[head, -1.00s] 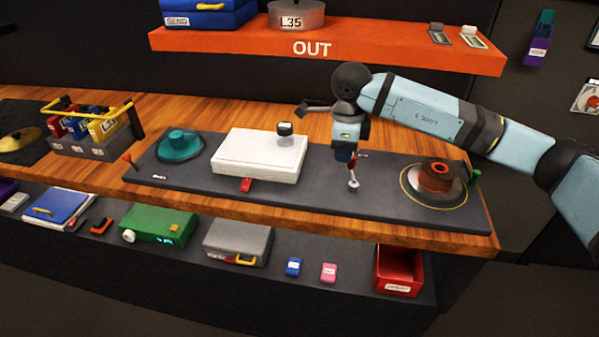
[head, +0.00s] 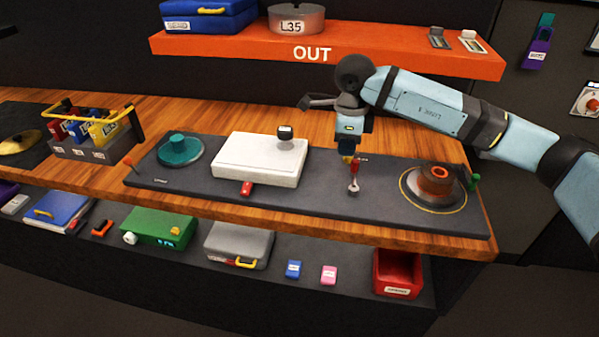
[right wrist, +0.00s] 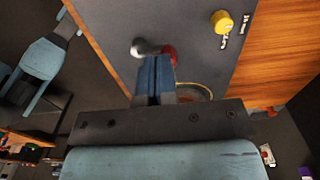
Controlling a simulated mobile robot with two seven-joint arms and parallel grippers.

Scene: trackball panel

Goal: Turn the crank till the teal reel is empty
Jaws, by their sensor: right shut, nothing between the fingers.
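The teal reel (head: 180,148) sits on a round disc at the left of the dark panel (head: 330,197). I cannot tell how much is wound on it. An orange-brown reel (head: 437,180) sits at the panel's right on a pale disc ringed in yellow. Between them, right of the white box, stands a crank (head: 354,187) with a silver arm and red grip; it also shows in the right wrist view (right wrist: 147,48). My right gripper (head: 348,148) is shut and empty, just above and behind the crank. In the right wrist view its fingertips (right wrist: 155,62) overlap the red grip; contact is unclear.
A white box (head: 258,165) with a black knob lies mid-panel. A yellow knob (right wrist: 222,21) is near the crank. Orange (head: 127,158) and green (head: 475,181) pegs stand at the panel's ends. An orange shelf (head: 400,48) hangs behind. Wood right of the white box is clear.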

